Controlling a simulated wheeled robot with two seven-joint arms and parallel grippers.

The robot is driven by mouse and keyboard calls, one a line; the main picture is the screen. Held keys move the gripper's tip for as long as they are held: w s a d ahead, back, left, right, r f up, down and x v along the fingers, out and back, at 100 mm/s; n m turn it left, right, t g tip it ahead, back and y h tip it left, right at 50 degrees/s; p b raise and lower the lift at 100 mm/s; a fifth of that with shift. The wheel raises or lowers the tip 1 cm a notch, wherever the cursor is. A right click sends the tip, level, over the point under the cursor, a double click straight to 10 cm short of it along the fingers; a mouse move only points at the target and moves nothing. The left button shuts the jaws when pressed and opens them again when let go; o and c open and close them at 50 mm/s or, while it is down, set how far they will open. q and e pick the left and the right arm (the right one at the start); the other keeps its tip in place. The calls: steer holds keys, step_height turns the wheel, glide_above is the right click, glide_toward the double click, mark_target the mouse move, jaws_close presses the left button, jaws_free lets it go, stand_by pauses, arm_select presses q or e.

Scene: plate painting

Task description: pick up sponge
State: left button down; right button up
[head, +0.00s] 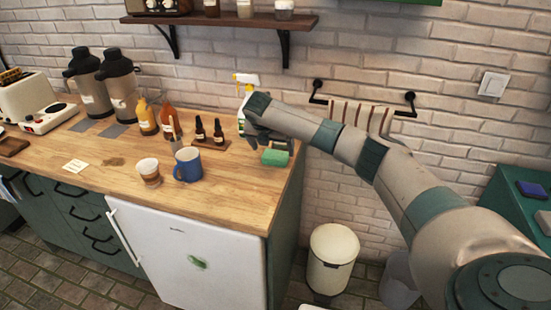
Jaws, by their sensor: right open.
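A small green sponge (274,157) lies on the wooden counter (225,195) near its right end. My right arm reaches in from the right, and my right gripper (268,141) is just behind and above the sponge. The gripper is open; its fingers are dark and small here, and I cannot tell whether they touch the sponge. A white spray bottle with a yellow head (245,82) stands behind the gripper, partly hidden by my arm. My left gripper is not in view.
A blue mug (188,164) and a striped cup (149,172) stand left of the sponge. Small dark bottles (218,131) stand on a wooden tray behind the mug. A white fridge (185,262) with a green smear is below the counter. A bin (333,250) stands on the floor.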

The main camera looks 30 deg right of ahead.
mark_target(275, 155)
steer(key=shift+w+d+f+p, duration=0.1)
steer(key=shift+d+f+p, duration=0.15)
steer(key=shift+f+p, duration=0.25)
steer(key=shift+p+x, duration=0.55)
steer(key=shift+x, duration=1.45)
steer(key=c, duration=1.1)
